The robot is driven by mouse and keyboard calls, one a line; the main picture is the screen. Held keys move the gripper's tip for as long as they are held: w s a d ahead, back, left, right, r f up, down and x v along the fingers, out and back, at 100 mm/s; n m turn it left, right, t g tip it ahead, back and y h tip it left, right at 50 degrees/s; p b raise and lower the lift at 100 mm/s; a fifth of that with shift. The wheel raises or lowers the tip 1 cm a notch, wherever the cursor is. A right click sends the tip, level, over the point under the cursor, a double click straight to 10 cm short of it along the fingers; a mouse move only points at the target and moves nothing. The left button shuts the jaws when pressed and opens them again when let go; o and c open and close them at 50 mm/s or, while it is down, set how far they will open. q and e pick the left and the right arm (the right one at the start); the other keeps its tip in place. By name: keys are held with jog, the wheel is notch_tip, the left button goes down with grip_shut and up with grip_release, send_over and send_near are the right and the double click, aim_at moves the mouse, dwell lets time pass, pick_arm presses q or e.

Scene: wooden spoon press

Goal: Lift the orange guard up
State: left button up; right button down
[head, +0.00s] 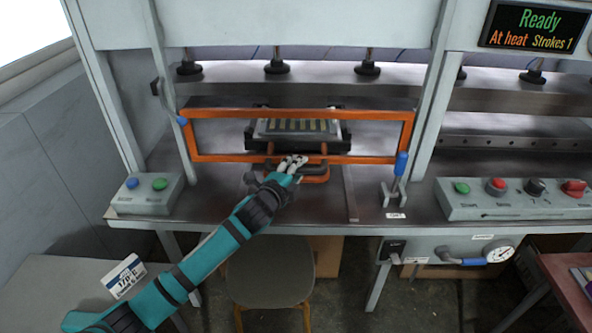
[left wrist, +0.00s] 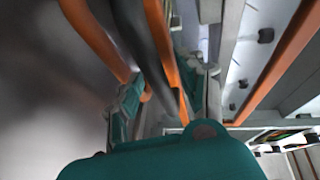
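The orange guard (head: 300,157) is a rectangular frame across the front of the press opening, with its lower bar just above the table. An orange handle (head: 318,179) sticks out below its lower bar. My left gripper (head: 293,163) is at the lower bar and handle, seen from above. In the left wrist view my left gripper's fingers (left wrist: 167,95) are spread apart, with an orange bar (left wrist: 160,40) and a dark bar passing between them. Whether a finger touches the orange bar is unclear. My right gripper is in neither view.
A dark tray with a ridged plate (head: 298,127) sits behind the guard. A two-button box (head: 147,193) is at the left, a blue-handled clamp (head: 398,180) at the right, and a control box (head: 510,198) beyond it. A stool (head: 268,270) stands below.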

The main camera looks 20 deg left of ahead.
pick_arm(q)
grip_shut()
dwell(0.5)
